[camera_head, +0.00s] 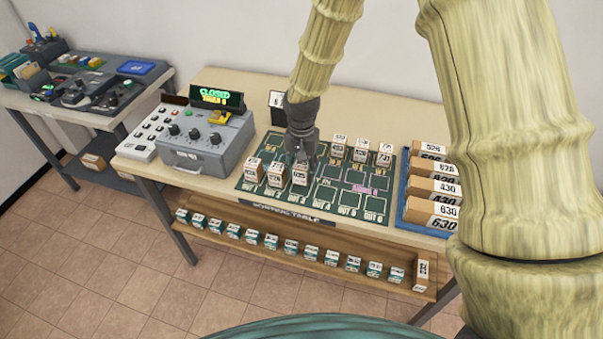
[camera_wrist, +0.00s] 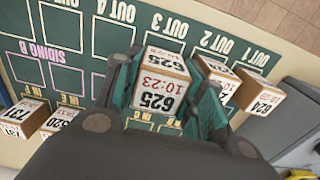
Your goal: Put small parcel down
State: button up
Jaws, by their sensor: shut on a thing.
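My gripper (camera_head: 302,160) is shut on a small parcel (camera_head: 300,176), a brown box with white labels. In the wrist view the parcel (camera_wrist: 160,84) reads 625 and 10:23, and the fingers lie on both its sides. It is upright at the front row of the green sorting mat (camera_head: 337,203), by the OUT 3 marking. I cannot tell whether its base touches the mat. The fingers hide part of it.
Two similar parcels (camera_wrist: 218,80) (camera_wrist: 258,92) stand close by on the OUT 1 and OUT 2 side. Several more (camera_head: 361,149) stand at the mat's back. A blue tray (camera_head: 406,213) of larger boxes is right; a grey console (camera_head: 200,140) is left. Several mat cells are empty.

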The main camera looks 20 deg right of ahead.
aim_at(301, 176)
jog(key=shift+f+p, duration=0.8)
jog(key=shift+f, duration=0.95)
jog(key=shift+f, duration=0.15)
jog(key=o, duration=0.8)
jog(key=shift+w, duration=0.1)
jog(key=shift+r, duration=0.2)
jog(key=shift+r+b, duration=1.8)
jog(key=shift+r, duration=4.15)
